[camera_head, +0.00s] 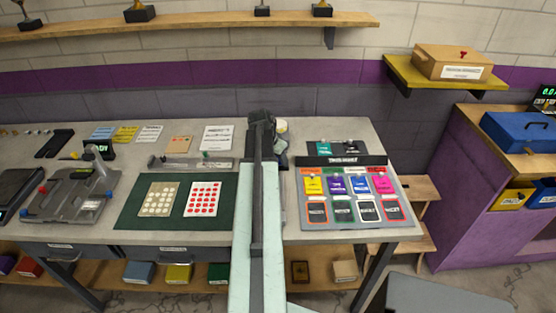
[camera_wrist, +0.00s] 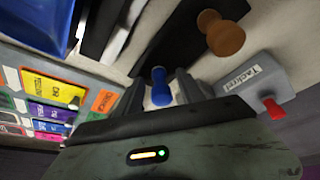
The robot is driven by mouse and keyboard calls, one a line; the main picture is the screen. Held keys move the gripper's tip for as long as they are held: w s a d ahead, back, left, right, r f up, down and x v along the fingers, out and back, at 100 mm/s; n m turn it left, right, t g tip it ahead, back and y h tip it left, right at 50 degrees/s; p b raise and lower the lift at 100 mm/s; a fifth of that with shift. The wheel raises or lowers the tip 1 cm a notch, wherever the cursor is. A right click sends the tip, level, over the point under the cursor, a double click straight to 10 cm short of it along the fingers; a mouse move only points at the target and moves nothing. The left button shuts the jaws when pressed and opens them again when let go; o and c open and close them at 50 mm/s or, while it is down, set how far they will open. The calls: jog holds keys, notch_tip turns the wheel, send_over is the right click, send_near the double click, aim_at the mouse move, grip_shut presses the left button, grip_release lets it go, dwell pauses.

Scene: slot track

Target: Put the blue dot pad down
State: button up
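The blue dot pad shows in the wrist view as a blue round-topped knob (camera_wrist: 160,88) between the two dark fingers of my gripper (camera_wrist: 163,92). The fingers stand close on both sides of it and appear shut on it; its lower part is hidden by the gripper body. In the head view my arm reaches to the back of the grey table (camera_head: 330,232), and my gripper (camera_head: 262,122) is near the rear edge. The pad is hidden there.
In the wrist view a brown knob (camera_wrist: 222,36) stands on a dark holder beyond the fingers, and a grey labelled box (camera_wrist: 255,82) with a red knob is at right. The head view shows a card board (camera_head: 350,213) right of my arm and a green mat (camera_head: 130,215) left.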

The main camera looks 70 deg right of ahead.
jog(key=shift+a+r+p, duration=0.1)
jog(key=shift+r+p, duration=0.45)
jog(key=p+v, duration=1)
jog(key=v, duration=0.1)
